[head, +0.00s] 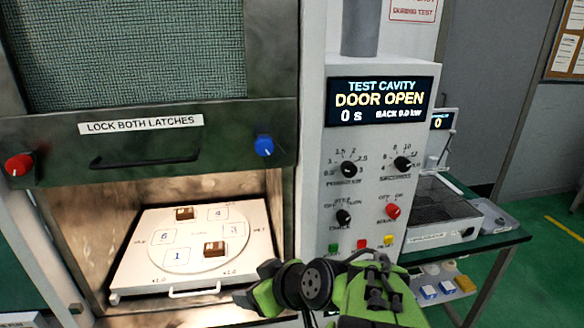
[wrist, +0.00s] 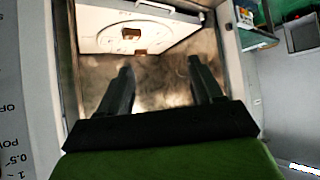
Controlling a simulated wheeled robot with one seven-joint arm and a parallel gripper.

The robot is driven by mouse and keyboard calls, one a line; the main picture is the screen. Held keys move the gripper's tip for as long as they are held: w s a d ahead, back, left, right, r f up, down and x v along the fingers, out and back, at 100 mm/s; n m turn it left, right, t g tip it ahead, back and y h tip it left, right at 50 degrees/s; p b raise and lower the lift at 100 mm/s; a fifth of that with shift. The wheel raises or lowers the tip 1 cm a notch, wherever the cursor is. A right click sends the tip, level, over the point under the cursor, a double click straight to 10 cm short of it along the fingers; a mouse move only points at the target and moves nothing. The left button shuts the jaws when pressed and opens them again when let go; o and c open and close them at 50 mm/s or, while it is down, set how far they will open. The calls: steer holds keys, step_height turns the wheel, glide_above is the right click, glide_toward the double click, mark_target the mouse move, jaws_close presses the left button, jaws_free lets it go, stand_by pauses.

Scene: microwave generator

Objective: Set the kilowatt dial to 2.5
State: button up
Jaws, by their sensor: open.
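The kilowatt dial (head: 348,169) is a black knob on the white control panel (head: 372,120), with a scale from about 0.5 to 3 around it. Its pointer setting is too small to read surely. Part of its scale print shows at the left edge of the wrist view. My gripper (wrist: 160,70) is open and empty, its two dark fingers apart in front of the lit cavity. It is below and apart from the dial. In the head view my green and black arm shows at the bottom centre, below the panel.
The display (head: 380,101) reads DOOR OPEN, 0 s. The raised door (head: 150,150) has red and blue latches. A tray (head: 125,280) with a turntable and two brown blocks sits in the cavity. Other knobs and buttons surround the dial. A side table (head: 490,245) stands right.

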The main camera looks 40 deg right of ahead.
steer(key=d+r+m+t+h+p, duration=0.2)
steer(key=d+r+m+t+h, duration=0.3)
steer(key=d, duration=0.7)
steer(key=m+h, duration=0.3)
steer(key=h, duration=0.2)
glide_toward(351, 172)
steer(key=shift+t, duration=0.3)
steer(key=p+x, duration=0.8)
steer(key=x, duration=0.1)
steer(key=shift+w+d+f, duration=0.15)
steer(key=shift+w, duration=0.05)
steer(key=shift+n, duration=0.3)
steer(key=shift+c, duration=0.5)
steer(key=c, duration=1)
